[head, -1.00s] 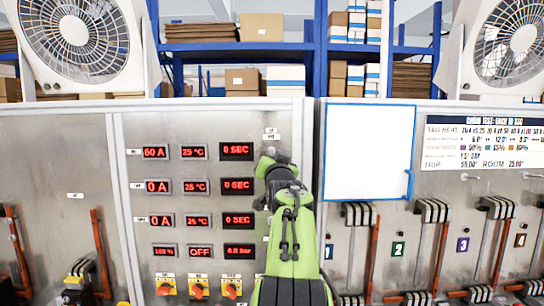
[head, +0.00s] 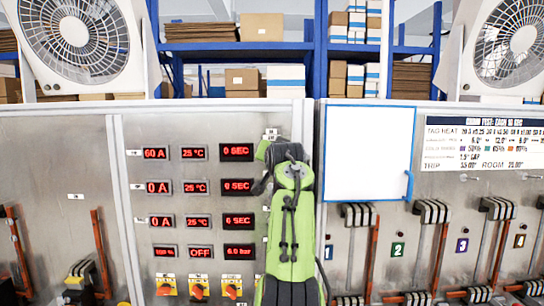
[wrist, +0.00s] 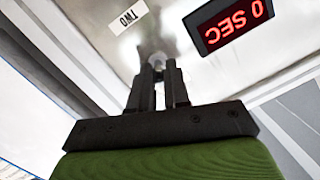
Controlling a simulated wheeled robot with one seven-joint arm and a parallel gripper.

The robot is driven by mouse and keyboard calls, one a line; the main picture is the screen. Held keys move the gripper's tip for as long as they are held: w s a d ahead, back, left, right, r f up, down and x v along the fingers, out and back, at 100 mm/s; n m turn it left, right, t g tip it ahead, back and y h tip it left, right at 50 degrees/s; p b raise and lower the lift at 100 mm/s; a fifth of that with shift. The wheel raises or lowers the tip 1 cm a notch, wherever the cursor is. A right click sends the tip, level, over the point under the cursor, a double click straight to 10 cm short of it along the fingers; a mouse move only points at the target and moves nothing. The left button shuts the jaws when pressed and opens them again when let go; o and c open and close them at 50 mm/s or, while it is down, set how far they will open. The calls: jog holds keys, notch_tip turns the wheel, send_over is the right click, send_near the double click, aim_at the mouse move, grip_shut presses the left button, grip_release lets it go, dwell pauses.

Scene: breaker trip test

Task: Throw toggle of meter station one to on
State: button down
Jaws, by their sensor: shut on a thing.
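My gripper (wrist: 160,75) shows in the wrist view, its two dark fingers close together at the metal panel. They are shut on a small, blurred, metallic toggle (wrist: 152,48), mostly hidden between and behind the fingertips. A white label (wrist: 127,15) near it appears upside down and seems to read TWO. A red 0 SEC display (wrist: 232,22) stands beside the toggle, also upside down. In the head view my green arm covers the toggle column right of the top 0 SEC display (head: 237,152), hiding fingertips and toggle. I cannot tell the toggle's position.
The panel's displays (head: 158,188) stand in rows left of my arm, with orange-yellow rotary switches (head: 198,289) below. A blue-framed white board (head: 368,152) is close on the right. Black and orange levers (head: 432,214) line the right panel.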

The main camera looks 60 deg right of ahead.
jog(key=shift+r, duration=0.1)
dwell(0.3)
jog(key=c, duration=1.1)
grip_release()
jog(key=shift+s, duration=0.1)
jog(key=b+v, duration=0.7)
jog(key=v, duration=0.8)
jog(key=shift+s+a+b, duration=0.2)
jog(key=shift+a+b, duration=0.05)
jog(key=shift+b, duration=0.05)
jog(key=shift+w, duration=0.1)
